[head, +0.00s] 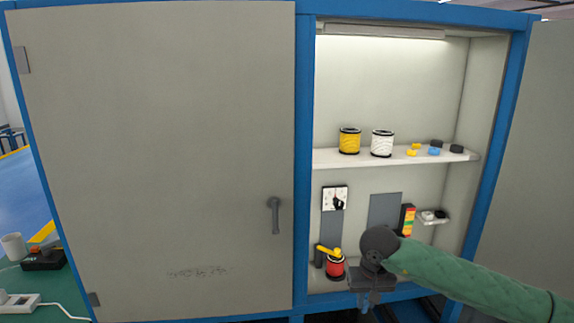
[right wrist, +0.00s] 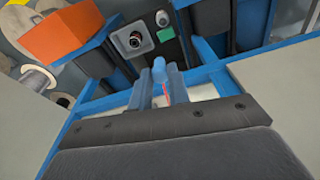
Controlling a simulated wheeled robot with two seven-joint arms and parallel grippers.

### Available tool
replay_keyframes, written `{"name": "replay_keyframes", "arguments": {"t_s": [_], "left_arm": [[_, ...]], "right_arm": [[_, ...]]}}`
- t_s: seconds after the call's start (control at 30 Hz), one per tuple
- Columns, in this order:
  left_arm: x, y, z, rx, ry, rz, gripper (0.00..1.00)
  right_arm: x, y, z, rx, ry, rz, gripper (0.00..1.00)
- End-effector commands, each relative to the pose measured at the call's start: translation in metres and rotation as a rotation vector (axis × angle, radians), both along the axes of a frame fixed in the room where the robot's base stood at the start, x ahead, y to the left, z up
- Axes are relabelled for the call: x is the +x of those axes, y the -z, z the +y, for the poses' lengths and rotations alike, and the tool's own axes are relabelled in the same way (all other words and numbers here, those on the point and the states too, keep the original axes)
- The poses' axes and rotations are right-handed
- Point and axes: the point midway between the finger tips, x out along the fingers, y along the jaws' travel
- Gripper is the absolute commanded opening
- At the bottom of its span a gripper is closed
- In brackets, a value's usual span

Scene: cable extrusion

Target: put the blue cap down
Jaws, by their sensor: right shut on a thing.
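My right gripper (head: 372,292) is low in front of the open cabinet's right half, below the bottom shelf level. In the right wrist view its two fingers (right wrist: 160,88) are shut on a small light-blue piece, the blue cap (right wrist: 159,68), which shows between the fingertips. In the head view the held cap cannot be made out. Another small blue piece (head: 434,152) lies on the upper shelf (head: 390,158), among yellow and black ones. My left gripper is not in view.
A yellow spool (head: 349,141) and a white spool (head: 382,144) stand on the upper shelf. The left cabinet door (head: 160,150) is shut. The right door (head: 525,180) stands open.

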Motion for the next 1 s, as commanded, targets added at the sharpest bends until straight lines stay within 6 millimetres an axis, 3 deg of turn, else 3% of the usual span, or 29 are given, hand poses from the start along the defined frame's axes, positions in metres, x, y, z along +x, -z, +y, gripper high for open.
{"name": "replay_keyframes", "arguments": {"t_s": [0.13, 0.37, 0.7, 1.0], "left_arm": [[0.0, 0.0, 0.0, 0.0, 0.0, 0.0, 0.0], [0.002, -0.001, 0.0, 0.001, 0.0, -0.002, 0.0], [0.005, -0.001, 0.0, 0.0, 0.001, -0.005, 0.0], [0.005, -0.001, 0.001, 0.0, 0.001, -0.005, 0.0]], "right_arm": [[0.002, -0.008, 0.006, 0.0, -0.001, 0.001, 0.0], [-0.019, 0.018, 0.005, -0.001, -0.006, 0.004, 0.0], [-0.059, 0.071, 0.0, 0.0, -0.006, 0.002, 0.0], [-0.066, 0.082, 0.0, 0.0, -0.005, 0.001, 0.0]]}}
